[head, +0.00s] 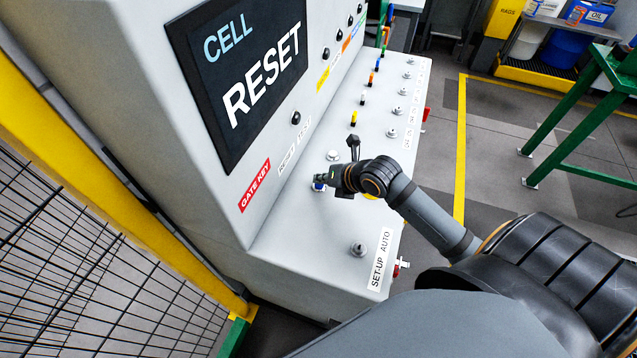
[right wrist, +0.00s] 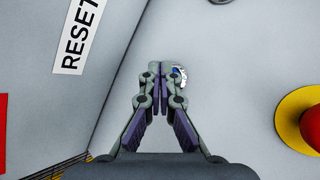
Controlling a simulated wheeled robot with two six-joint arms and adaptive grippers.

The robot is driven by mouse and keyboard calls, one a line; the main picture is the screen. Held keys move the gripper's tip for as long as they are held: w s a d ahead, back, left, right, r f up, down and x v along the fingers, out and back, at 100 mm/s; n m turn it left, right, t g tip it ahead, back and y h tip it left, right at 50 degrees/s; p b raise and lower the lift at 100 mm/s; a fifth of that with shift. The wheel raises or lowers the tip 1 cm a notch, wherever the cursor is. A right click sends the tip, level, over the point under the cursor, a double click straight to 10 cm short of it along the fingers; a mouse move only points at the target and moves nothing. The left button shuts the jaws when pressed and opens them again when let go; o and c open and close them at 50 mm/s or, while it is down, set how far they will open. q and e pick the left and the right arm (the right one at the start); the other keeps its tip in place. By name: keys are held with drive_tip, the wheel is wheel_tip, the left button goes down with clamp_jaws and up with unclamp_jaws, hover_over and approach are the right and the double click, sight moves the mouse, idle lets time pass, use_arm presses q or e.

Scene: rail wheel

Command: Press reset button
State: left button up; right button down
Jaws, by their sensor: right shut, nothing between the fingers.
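The blue reset button (head: 319,187) with a pale metal rim sits on the sloped grey console. In the right wrist view the button (right wrist: 181,76) shows only in part, just right of my fingertips, which hide the rest. My right gripper (head: 323,180) is shut and empty, its tips right at the button. In the right wrist view the gripper (right wrist: 160,72) has its fingers together and pointing at the panel. I cannot tell whether the tips touch the button. A RESET label (right wrist: 79,36) is on the upright face beside it. My left gripper is out of view.
A yellow emergency stop with a red cap (right wrist: 303,120) is right of the gripper. A selector knob (head: 358,249) stands by the SET-UP AUTO label (head: 381,257). A screen reads CELL RESET (head: 245,75). A mesh fence (head: 90,260) stands at the left.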

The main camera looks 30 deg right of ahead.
sight(322, 186)
drive_tip(key=shift+f, duration=0.15)
drive_tip(key=shift+r, duration=0.65)
drive_tip(key=shift+r+p, duration=0.1)
drive_tip(key=shift+p, duration=0.2)
wheel_tip(322, 186, up, 6)
drive_tip(key=p, duration=0.4)
idle(0.5)
